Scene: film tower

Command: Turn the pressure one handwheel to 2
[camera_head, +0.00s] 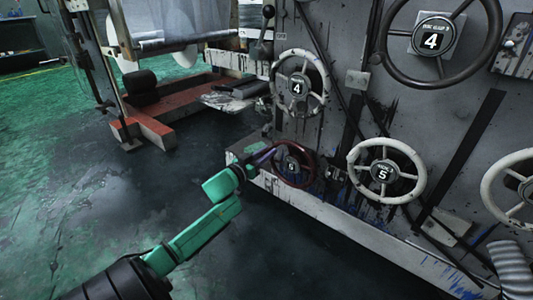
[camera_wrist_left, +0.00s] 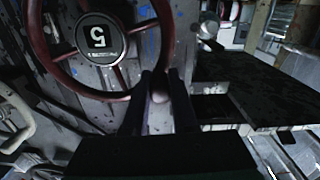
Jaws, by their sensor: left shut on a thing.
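A dark red handwheel (camera_head: 307,177) sits low on the grey machine panel, the lowest of the wheels there. Its round hub plate shows a 5, upside down in the left wrist view (camera_wrist_left: 97,38); the small lettering below the number is hard to read. My left gripper (camera_head: 262,157) reaches the left side of this wheel in the head view. In the left wrist view its two dark fingers (camera_wrist_left: 163,80) are shut on the red rim, which partly hides between them. My right gripper is not in view.
Nearby are a white wheel marked 4 (camera_head: 280,99), a white wheel marked 5 (camera_head: 420,191), a large dark wheel marked 4 (camera_head: 386,65) and another white wheel (camera_head: 489,195) at the right edge. A pale ledge (camera_head: 330,218) runs below. Green floor (camera_head: 60,185) is open at left.

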